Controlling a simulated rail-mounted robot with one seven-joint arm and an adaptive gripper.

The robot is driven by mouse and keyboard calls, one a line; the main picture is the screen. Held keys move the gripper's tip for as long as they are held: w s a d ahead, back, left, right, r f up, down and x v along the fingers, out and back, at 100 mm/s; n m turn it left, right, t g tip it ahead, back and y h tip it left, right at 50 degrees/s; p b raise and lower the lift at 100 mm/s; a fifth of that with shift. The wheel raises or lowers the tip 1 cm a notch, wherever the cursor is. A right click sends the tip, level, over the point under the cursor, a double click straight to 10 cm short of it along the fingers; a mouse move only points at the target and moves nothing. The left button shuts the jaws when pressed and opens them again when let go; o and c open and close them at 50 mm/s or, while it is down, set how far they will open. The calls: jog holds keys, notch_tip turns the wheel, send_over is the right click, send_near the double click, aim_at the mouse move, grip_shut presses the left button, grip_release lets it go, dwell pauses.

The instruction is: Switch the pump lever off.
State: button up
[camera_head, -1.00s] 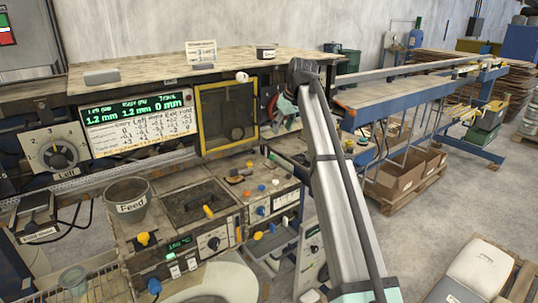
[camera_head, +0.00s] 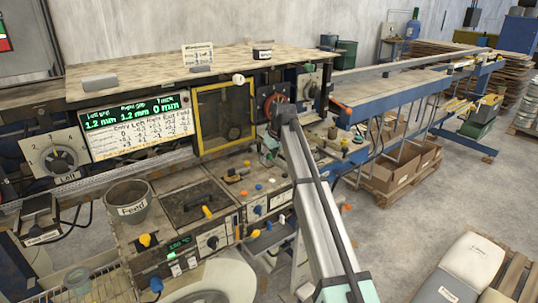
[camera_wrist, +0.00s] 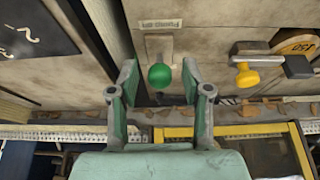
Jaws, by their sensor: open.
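The pump lever shows in the wrist view as a round green knob (camera_wrist: 159,77) on a grey base, below a small label (camera_wrist: 161,24) that appears upside down and is hard to read. My gripper (camera_wrist: 158,72) is open, with one fingertip on each side of the knob. I see gaps between the knob and both fingers; I cannot tell how far the knob is in depth. In the head view my gripper is mostly hidden behind my arm, near the panel right of the yellow-framed window.
A lever with a yellow knob (camera_wrist: 246,77) sits right of the green one in the wrist view. The yellow frame (camera_head: 226,152) stands close by. A grey feed cup (camera_head: 128,200) and several coloured knobs are on the front panel.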

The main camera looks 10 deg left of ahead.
jog(key=shift+f, duration=0.1)
grip_shut()
jog(key=shift+w+a+r+g+h+p, duration=0.35)
jog(key=shift+w+a+g+h+p, duration=0.15)
jog(key=shift+w+g+h+p, duration=0.3)
jog(key=shift+w+a+f+g+h+p, duration=0.1)
jog(key=shift+a+f+g+h+p, duration=0.1)
jog(key=shift+g+h+p, duration=0.35)
jog(key=shift+g+h, duration=0.25)
jog(key=shift+g, duration=0.1)
jog(key=shift+f, duration=0.1)
